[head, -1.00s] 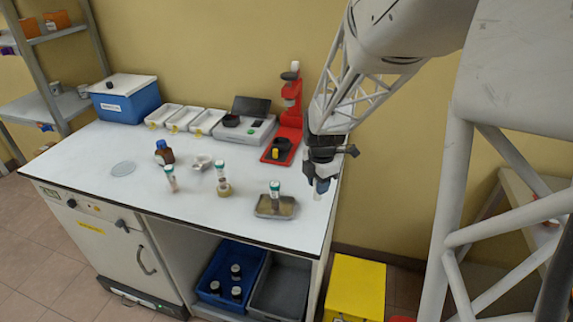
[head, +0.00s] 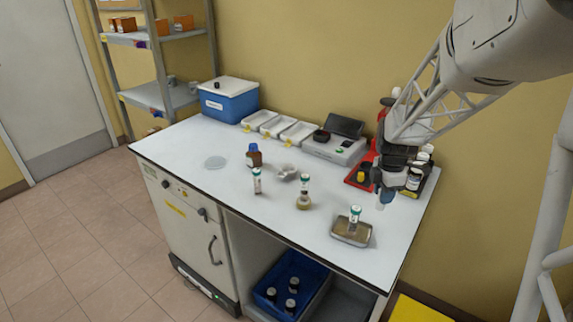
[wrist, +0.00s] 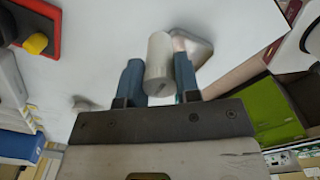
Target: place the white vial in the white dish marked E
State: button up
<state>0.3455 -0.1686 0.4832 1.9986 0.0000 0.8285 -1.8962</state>
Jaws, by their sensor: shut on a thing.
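My gripper (head: 385,198) is over the right end of the bench, in front of the red stand. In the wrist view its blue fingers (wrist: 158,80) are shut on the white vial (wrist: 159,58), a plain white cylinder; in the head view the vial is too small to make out. Three white dishes (head: 257,119) (head: 276,124) (head: 298,132) stand in a row at the back of the bench, with small yellow labels whose letters I cannot read, so I cannot tell which is E. They are left of my gripper and apart from it.
A grey instrument (head: 333,150) stands between the dishes and the red stand (head: 362,175). A blue box (head: 228,101) is left of the dishes.

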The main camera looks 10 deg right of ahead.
jog(key=w+a+r+m, duration=0.1)
jog(key=w+a+r, duration=0.1)
jog(key=w+a, duration=0.9)
jog(key=w+a+r+m, duration=0.1)
jog(key=w+a+r, duration=0.1)
jog(key=w+a, duration=0.8)
jog(key=w, duration=0.9)
jog(key=shift+a, duration=0.35)
jog(key=shift+f, duration=0.1)
send_near(287, 173)
jog(key=shift+w+d+f, duration=0.2)
jog(key=shift+w+d, duration=0.1)
jog(key=shift+w, duration=0.35)
jog(key=shift+w+d+f, duration=0.2)
jog(key=shift+w+d, duration=0.1)
jog(key=shift+w, duration=0.35)
jog(key=shift+f, duration=2.5)
jog(key=shift+f, duration=0.15)
jog(key=o, duration=0.9)
